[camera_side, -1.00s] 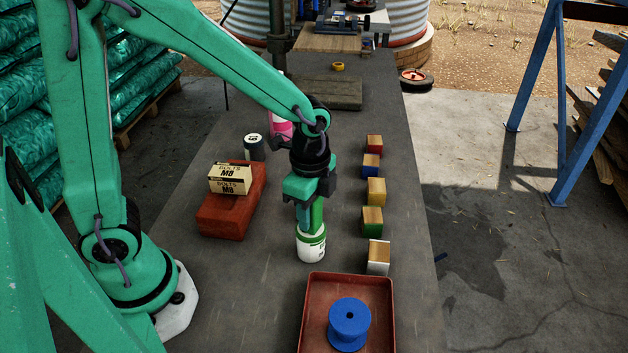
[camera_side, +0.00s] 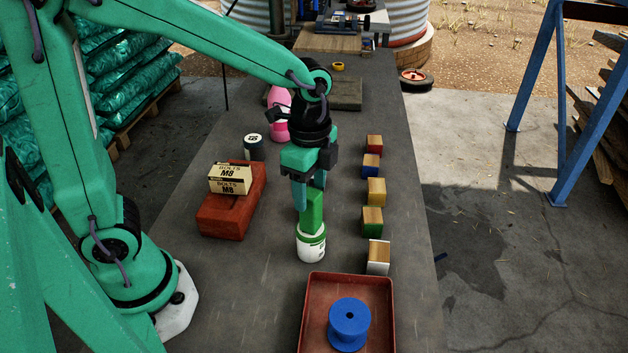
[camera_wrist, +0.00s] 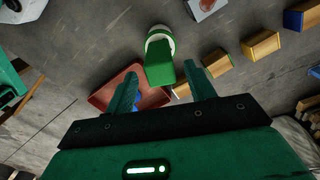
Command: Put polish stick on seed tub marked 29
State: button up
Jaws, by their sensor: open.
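The green polish stick (camera_side: 311,212) stands upright on a white seed tub with a green band (camera_side: 311,248). The stick also shows in the wrist view (camera_wrist: 160,68), with part of the tub (camera_wrist: 158,34) behind it. My gripper (camera_side: 309,192) is open just above, its fingers around the stick's upper end. In the wrist view the fingers (camera_wrist: 163,80) stand apart on both sides of the stick, with gaps. The marking on this tub is not legible. A dark tub with a white lid (camera_side: 254,148) stands farther back, its number unclear.
A red tray (camera_side: 302,315) holding a blue spool (camera_side: 348,322) lies in front. Several coloured blocks (camera_side: 376,191) line the right side. A bolts box (camera_side: 230,180) rests on a red brick (camera_side: 228,212) at left. A pink bottle (camera_side: 280,122) stands behind my gripper.

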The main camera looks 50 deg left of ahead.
jog(key=shift+r, duration=3.2)
jog(key=shift+s+a+r+n+t, duration=0.3)
jog(key=shift+s+a+r+n, duration=0.1)
jog(key=shift+s+a+n, duration=0.25)
jog(key=s+a+r+n+t, duration=0.1)
jog(key=s+a+n+t, duration=0.4)
jog(key=s+n, duration=0.3)
jog(key=shift+s+a+r+n, duration=0.3)
jog(key=shift+a+n, duration=0.6)
jog(key=shift+n, duration=1.25)
